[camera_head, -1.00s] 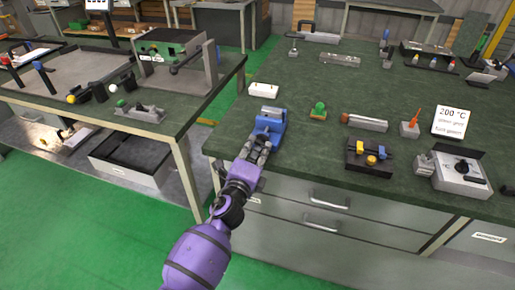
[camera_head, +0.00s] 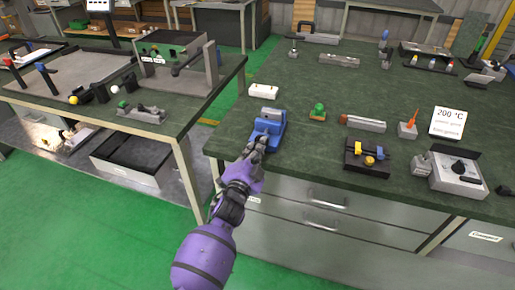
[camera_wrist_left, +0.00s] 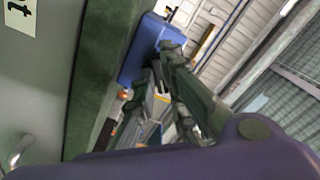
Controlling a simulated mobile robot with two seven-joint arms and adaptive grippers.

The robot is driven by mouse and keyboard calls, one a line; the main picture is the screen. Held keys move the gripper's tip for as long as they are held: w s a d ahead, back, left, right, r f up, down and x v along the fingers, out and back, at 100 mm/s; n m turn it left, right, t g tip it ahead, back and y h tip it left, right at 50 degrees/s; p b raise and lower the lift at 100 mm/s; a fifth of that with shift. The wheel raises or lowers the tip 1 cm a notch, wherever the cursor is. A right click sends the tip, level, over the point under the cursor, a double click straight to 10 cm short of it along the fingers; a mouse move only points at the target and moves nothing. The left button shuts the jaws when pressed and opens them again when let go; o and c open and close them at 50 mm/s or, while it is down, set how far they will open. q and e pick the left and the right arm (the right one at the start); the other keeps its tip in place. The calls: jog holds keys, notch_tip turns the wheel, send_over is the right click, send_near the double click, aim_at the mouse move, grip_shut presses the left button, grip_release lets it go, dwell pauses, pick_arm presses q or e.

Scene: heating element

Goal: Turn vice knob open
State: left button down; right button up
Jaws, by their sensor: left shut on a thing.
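The blue vice (camera_head: 268,130) with grey jaws stands at the near left corner of the green workbench. It also shows in the left wrist view (camera_wrist_left: 140,50), tilted by the camera's angle. My left gripper (camera_head: 257,148) is at the near side of the vice, where the knob would be. It is shut on the vice knob, which the fingers hide in the head view. The left wrist view shows the gripper's dark fingers (camera_wrist_left: 158,75) close against the vice's front. My right gripper is not in view.
On the bench (camera_head: 310,150), a white block (camera_head: 263,91) lies behind the vice and a green-knobbed item (camera_head: 318,112) to its right. A gap separates the left table (camera_head: 190,110).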

pick_arm(q)
jog(key=n, duration=0.4)
jog(key=shift+n+p, duration=0.35)
jog(key=shift+n, duration=0.05)
jog(key=n, duration=0.5)
jog(key=shift+p, duration=0.3)
jog(key=shift+n, duration=0.3)
jog(key=c, duration=1.8)
grip_release()
jog(key=v, duration=1.2)
